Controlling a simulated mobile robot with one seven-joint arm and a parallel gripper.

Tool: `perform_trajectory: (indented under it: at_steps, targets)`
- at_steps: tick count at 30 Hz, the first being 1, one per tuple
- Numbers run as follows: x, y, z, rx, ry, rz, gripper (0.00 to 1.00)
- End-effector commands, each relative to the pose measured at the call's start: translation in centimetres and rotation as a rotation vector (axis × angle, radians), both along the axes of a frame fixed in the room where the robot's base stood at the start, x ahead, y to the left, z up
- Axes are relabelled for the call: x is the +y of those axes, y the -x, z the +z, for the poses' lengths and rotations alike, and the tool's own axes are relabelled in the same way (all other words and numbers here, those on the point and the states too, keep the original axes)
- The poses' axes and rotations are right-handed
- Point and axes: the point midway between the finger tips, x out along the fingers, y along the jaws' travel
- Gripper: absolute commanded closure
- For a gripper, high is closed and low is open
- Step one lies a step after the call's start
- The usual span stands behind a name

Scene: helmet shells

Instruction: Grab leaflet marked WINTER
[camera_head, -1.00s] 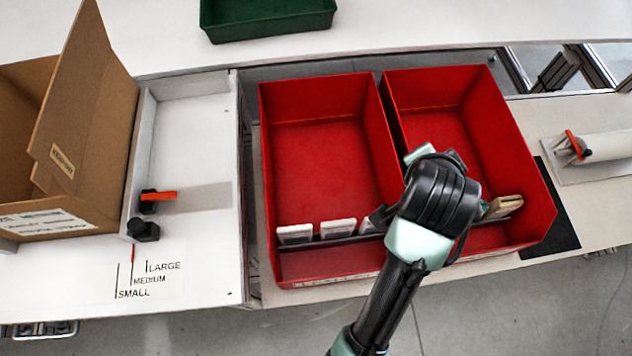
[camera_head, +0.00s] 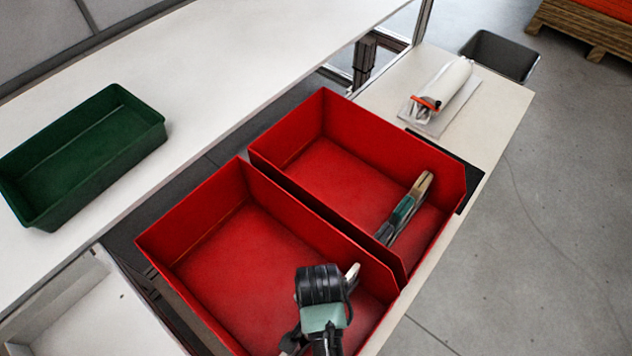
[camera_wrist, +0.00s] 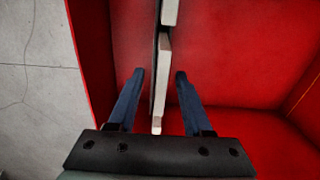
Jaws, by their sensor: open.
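My gripper (camera_wrist: 159,76) is open, its two dark blue fingers pointing down into a red bin in the wrist view. Between and beyond the fingers runs a row of thin, pale upright leaflet stacks (camera_wrist: 163,65) against a dark divider, with a finger on each side. In the head view my wrist is over the front of the nearer red bin (camera_head: 205,250), and one pale leaflet edge (camera_head: 352,272) shows beside it. My fingertips are hidden there. Green and cream leaflets (camera_head: 405,212) stand in the farther red bin (camera_head: 350,135). No WINTER marking is legible.
A green tray (camera_head: 85,150) sits on the white table at left. A white roll with an orange-red clamp (camera_head: 445,90) lies beyond the farther bin. A grey bin (camera_head: 498,55) stands at the back right. The red bin walls rise around my gripper.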

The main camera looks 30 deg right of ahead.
Motion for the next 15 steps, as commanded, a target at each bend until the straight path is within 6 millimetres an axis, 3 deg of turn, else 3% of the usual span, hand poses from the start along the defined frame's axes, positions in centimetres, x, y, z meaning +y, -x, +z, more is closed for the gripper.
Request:
perform_trajectory:
  at_steps: [15]
  targets:
    - [0.2, 0.1, -5.6, -0.001, 0.001, 0.0, 0.5]
